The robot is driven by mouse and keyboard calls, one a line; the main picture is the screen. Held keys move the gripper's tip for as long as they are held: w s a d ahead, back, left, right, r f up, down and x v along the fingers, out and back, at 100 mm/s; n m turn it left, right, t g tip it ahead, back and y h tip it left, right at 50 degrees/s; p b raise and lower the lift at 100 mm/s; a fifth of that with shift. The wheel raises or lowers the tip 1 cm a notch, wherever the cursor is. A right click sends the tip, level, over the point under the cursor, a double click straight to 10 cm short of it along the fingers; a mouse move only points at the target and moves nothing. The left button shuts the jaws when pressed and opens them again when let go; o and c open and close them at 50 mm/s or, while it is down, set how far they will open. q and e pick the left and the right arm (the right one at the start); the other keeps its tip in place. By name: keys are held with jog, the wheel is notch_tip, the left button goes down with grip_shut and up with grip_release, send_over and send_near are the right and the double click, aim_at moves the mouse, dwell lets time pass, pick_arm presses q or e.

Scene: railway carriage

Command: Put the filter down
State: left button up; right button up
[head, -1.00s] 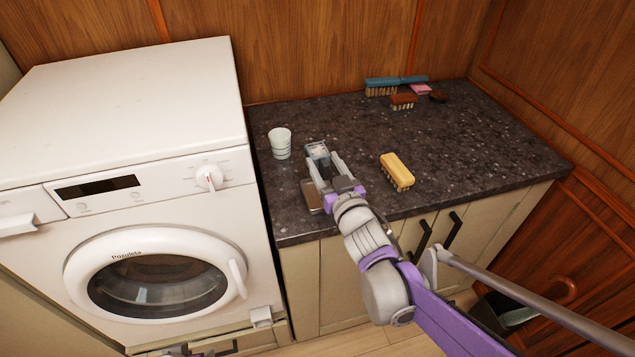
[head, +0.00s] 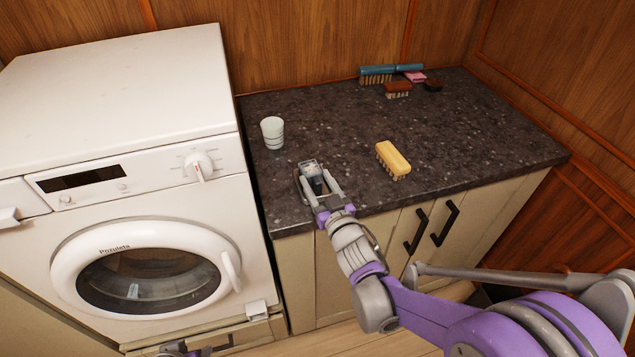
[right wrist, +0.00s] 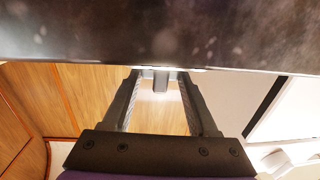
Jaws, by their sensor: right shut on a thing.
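My right gripper (head: 319,190) is shut on the filter (head: 311,175), a small box with a pale, clear-looking top and dark lower part. It is over the front left part of the dark speckled counter (head: 330,125), near the front edge. I cannot tell whether the filter touches the counter. In the right wrist view, the two fingers (right wrist: 160,100) reach toward the dark counter band, with a small grey part of the filter (right wrist: 160,79) between their tips. Grey parts at the bottom edge of the head view may be my left gripper (head: 175,350); its jaws cannot be made out.
A white cup (head: 272,132) stands behind and left of the filter. A teal brush (head: 377,74), brown brush (head: 398,90) and pink item (head: 414,77) are at the back. A washing machine (head: 120,190) adjoins the left side.

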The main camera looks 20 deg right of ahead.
jog(key=shift+f, duration=0.15)
jog(key=o, duration=1.4)
jog(key=shift+r, duration=0.35)
jog(key=s+d, duration=0.1)
jog(key=s, duration=1.1)
jog(key=s+d+f+m+g+h, duration=0.3)
jog(key=s+d+f+g+h, duration=0.15)
jog(key=d+f+g, duration=0.2)
jog(key=s+a+f+g+y, duration=0.1)
jog(key=s+a+f+g, duration=0.1)
jog(key=s, duration=0.4)
jog(key=s+a+f+n+g+y, duration=0.1)
jog(key=s+a+f+g, duration=0.1)
jog(key=s+g, duration=0.2)
jog(key=shift+s+a+f+n, duration=0.2)
jog(key=shift+s+a+n, duration=0.15)
jog(key=shift+s, duration=0.75)
